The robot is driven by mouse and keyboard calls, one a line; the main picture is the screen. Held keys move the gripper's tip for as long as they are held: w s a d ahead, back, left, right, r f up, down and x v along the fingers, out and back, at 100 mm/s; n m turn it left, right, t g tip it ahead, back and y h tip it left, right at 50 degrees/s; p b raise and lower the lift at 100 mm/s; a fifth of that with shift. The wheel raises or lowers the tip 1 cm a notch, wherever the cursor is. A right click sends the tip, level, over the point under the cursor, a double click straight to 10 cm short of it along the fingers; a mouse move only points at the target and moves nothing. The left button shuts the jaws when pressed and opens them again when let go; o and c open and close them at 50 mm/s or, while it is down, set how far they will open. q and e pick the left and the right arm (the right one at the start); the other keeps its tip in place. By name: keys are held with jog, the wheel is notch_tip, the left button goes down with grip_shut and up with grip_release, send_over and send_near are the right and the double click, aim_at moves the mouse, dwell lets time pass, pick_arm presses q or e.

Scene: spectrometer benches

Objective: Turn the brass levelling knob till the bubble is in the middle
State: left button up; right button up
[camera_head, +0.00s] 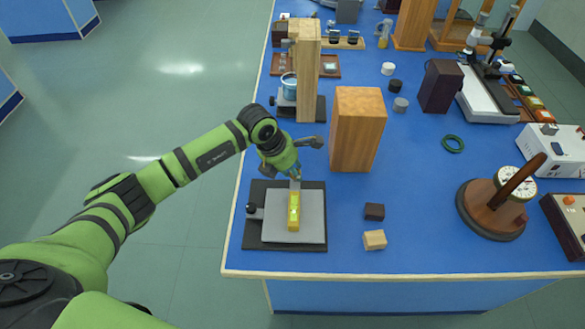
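A yellow spirit level (294,212) with a bright green vial lies on a grey levelling plate (312,222), which sits on a black base (257,238) near the table's front left corner. The bubble is too small to make out. A small dark knob (252,209) is at the plate's left side. I cannot make out a brass knob; my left gripper may hide it. My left gripper (295,183) points down at the far end of the level, over the plate's back edge. Its fingers are too small to tell whether they are open or touching anything. My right gripper is out of view.
A tall wooden block (357,130) stands close behind, right of my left gripper. A dark small block (374,211) and a light wooden block (374,240) lie right of the plate. A round dial instrument (492,208) stands farther right. The blue table (420,250) is clear at front.

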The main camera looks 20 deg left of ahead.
pick_arm(q)
jog(key=shift+w+d+m+b, duration=0.15)
jog(key=shift+m+b, duration=0.15)
jog(key=shift+b, duration=0.25)
jog(key=m+g+h+b, duration=0.1)
jog(key=m+b, duration=0.3)
jog(key=b, duration=0.2)
jog(key=m+g+b, duration=0.2)
jog(key=m+b, duration=0.2)
jog(key=b, duration=0.1)
jog(key=shift+w+f+h+b, duration=0.1)
jog(key=shift+w+h+b, duration=0.1)
jog(key=shift+h+b, duration=0.2)
grip_shut()
jog(key=shift+r+m+g+b, duration=0.2)
jog(key=shift+m+g+b, duration=0.5)
jog(key=shift+m+b, duration=1.05)
jog(key=shift+m, duration=0.25)
jog(key=o, duration=1)
grip_release()
jog(key=shift+o, duration=0.4)
jog(key=shift+d, duration=0.1)
